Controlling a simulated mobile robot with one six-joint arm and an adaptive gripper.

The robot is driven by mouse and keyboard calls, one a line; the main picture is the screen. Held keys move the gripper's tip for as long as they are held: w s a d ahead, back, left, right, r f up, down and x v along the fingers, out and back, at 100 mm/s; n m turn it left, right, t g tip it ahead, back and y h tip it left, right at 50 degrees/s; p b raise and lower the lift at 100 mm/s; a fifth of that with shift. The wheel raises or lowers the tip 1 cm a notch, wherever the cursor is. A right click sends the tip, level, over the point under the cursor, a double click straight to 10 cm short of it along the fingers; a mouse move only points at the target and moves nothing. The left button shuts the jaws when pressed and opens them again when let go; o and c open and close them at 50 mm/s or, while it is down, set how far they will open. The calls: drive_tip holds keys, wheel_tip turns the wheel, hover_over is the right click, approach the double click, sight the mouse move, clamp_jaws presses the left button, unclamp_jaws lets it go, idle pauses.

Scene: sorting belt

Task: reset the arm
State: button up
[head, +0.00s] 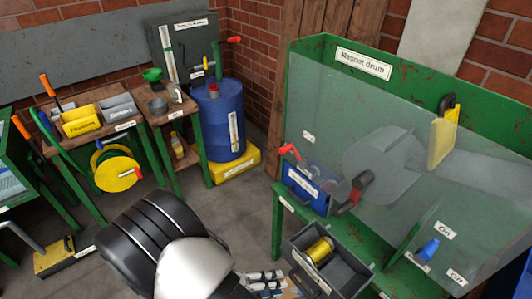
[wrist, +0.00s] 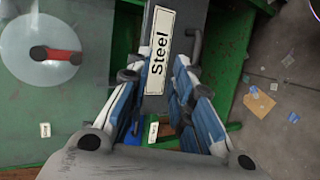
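My gripper (head: 265,283) is at the bottom of the head view, beside the grey bin (head: 347,277) at the magnet drum stand. In the wrist view my gripper (wrist: 155,76) has its two blue-and-grey fingers spread apart, with no object held between them. The grey bin's front, labelled "Steel" (wrist: 158,50), shows just beyond the fingertips. I cannot tell whether the fingers touch it. My arm's dark and silver links cover part of the floor in the head view.
The green magnet drum stand (head: 278,225) with its clear guard fills the right side. A blue bin (head: 308,190) sits on it. A workbench (head: 110,122) with yellow and grey bins, a blue barrel (head: 220,120) and a yellow reel (head: 117,172) stand left. Scraps (wrist: 259,102) lie on the floor.

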drive_tip(key=s+d+r+m+y, duration=0.1)
drive_tip(key=s+d+r+y, duration=0.2)
drive_tip(key=r, duration=0.7)
drive_tip(key=s+d+r+m+y, duration=0.2)
drive_tip(key=d+r+y, duration=0.3)
drive_tip(key=r, duration=0.5)
drive_tip(key=s+d+r+m+y, duration=0.1)
drive_tip(key=s+d+r+y, duration=0.2)
drive_tip(key=r, duration=0.6)
drive_tip(key=shift+s+d+r+m+t+y, duration=0.3)
drive_tip(key=shift+d+r+t+y, duration=0.1)
drive_tip(key=shift+d+y, duration=0.35)
